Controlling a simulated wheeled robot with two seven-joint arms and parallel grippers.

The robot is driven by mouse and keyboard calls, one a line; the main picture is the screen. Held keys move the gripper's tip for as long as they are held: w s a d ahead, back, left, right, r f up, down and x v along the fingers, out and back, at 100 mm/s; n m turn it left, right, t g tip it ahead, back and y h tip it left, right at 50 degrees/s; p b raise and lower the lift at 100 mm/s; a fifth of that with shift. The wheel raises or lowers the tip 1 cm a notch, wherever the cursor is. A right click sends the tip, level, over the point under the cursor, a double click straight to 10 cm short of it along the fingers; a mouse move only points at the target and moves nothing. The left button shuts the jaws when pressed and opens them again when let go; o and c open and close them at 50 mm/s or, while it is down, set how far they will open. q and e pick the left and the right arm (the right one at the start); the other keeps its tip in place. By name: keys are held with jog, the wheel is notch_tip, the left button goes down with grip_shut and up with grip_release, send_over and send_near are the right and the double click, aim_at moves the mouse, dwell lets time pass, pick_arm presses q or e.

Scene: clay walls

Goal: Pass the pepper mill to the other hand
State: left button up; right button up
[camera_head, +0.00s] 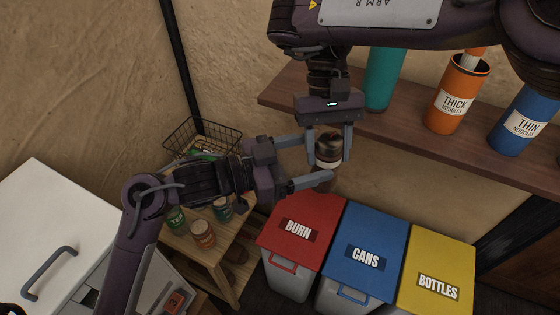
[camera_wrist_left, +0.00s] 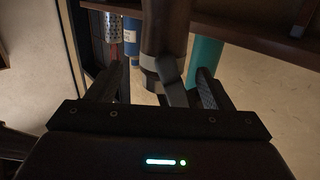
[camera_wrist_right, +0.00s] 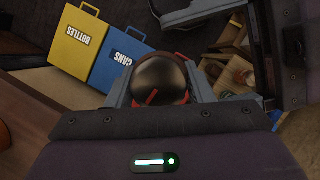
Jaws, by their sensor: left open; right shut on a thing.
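The pepper mill (camera_head: 328,149) has a dark rounded top, a pale band and a dark brown lower body. It hangs upright in the air, held by my right gripper (camera_head: 328,158), which reaches down from above and is shut on its upper part. My left gripper (camera_head: 317,160) comes in from the left and is open, its fingers on either side of the mill. In the left wrist view the mill (camera_wrist_left: 166,30) shows between the spread fingers, partly covered by a grey right finger. In the right wrist view the mill's shiny top (camera_wrist_right: 160,80) sits between the right fingers.
A wooden shelf (camera_head: 285,92) behind holds a teal container (camera_head: 384,78), an orange one (camera_head: 457,95) and a blue one (camera_head: 523,122). Red (camera_head: 305,222), blue (camera_head: 366,245) and yellow (camera_head: 437,262) bins stand below. A wooden stand with jars (camera_head: 202,234) and a wire basket (camera_head: 203,136) are at left.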

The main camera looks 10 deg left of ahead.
aim_at(333, 153)
pick_arm(q)
jog(key=shift+x, duration=2.45)
jog(key=shift+s, duration=0.1)
jog(key=c, duration=1.1)
jog(key=shift+c, duration=0.4)
pick_arm(e)
jog(key=o, duration=1)
pick_arm(q)
jog(key=shift+s+d, duration=0.1)
pick_arm(e)
jog(key=o, duration=0.4)
jog(key=shift+o, duration=0.2)
jog(key=shift+a, duration=0.1)
